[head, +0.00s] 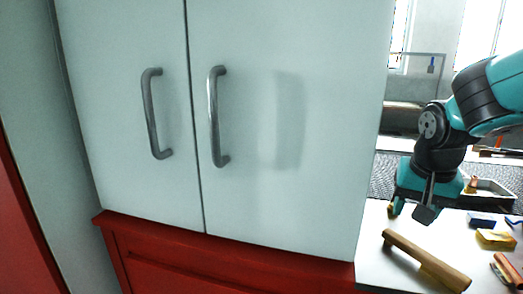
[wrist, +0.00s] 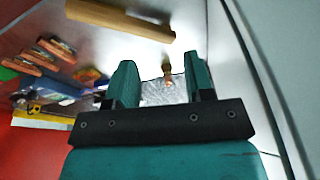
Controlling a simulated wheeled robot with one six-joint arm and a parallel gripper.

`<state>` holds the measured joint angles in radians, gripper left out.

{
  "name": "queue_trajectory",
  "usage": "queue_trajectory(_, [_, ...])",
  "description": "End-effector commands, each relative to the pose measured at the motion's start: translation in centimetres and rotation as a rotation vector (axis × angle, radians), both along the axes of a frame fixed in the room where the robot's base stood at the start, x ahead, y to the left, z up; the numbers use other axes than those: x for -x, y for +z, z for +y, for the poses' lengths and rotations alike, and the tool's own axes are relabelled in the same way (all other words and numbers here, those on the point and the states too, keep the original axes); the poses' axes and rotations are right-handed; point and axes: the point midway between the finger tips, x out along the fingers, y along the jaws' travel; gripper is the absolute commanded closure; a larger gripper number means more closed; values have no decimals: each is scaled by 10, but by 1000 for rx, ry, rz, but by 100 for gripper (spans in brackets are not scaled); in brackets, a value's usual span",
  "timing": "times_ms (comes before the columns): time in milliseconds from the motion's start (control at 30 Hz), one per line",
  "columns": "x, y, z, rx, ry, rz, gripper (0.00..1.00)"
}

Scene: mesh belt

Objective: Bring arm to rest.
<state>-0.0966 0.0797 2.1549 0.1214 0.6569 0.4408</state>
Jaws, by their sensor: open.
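My gripper (head: 412,210) is at the right of the head view, over the white surface (head: 375,240) beside the cabinet. Its teal fingers also show in the wrist view (wrist: 160,80), spread apart with nothing between them. My arm comes in from the right edge and bends down to the gripper.
A white cabinet (head: 290,60) with two metal handles stands left of my gripper, above a red base (head: 230,265). A wooden rolling pin-like cylinder (head: 425,262) lies just below my gripper. A blue item (head: 482,219) and a yellow item (head: 495,238) lie to the right.

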Motion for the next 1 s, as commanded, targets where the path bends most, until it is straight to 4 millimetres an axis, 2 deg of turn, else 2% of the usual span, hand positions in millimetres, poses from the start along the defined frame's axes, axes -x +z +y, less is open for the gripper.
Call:
queue_trajectory(167, [50,3,49,-71,303,36,52])
queue_trajectory(300, [107,4,89,-144,608,61,52])
queue_trajectory(400, [153,5,114,-197,831,70,52])
queue_trajectory(500, [186,5,128,-237,986,74,52])
queue_trajectory(1000, [188,5,129,-240,997,74,52])
